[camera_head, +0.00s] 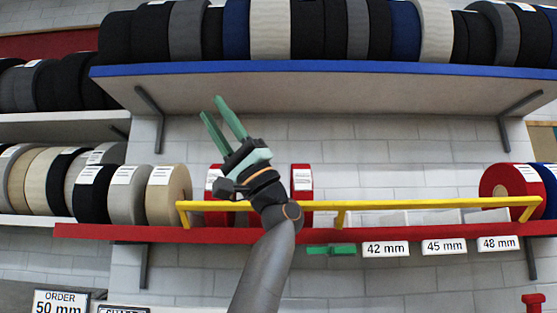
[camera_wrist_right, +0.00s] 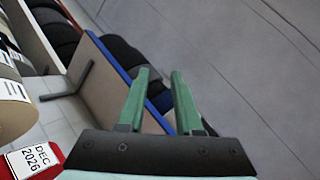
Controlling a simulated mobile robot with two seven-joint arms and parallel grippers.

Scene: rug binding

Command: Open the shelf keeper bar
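The yellow keeper bar (camera_head: 420,205) runs along the front of the red shelf (camera_head: 200,235), in front of its rolls. Its bent ends and a middle leg come down to the shelf edge, so it looks closed. My right arm crosses in front of the bar and hides part of it. My right gripper (camera_head: 211,106) is above the bar, below the blue shelf, pointing up and left. Its green fingers are apart and empty; the right wrist view shows them (camera_wrist_right: 160,72) with a clear gap. My left gripper is not in view.
The blue-edged shelf (camera_head: 320,68) with several rolls hangs overhead. Red rolls (camera_head: 302,180) stand behind the bar, and beige, grey and black rolls at left. A small green piece (camera_head: 331,250) and size labels (camera_head: 386,249) sit below the red shelf's edge.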

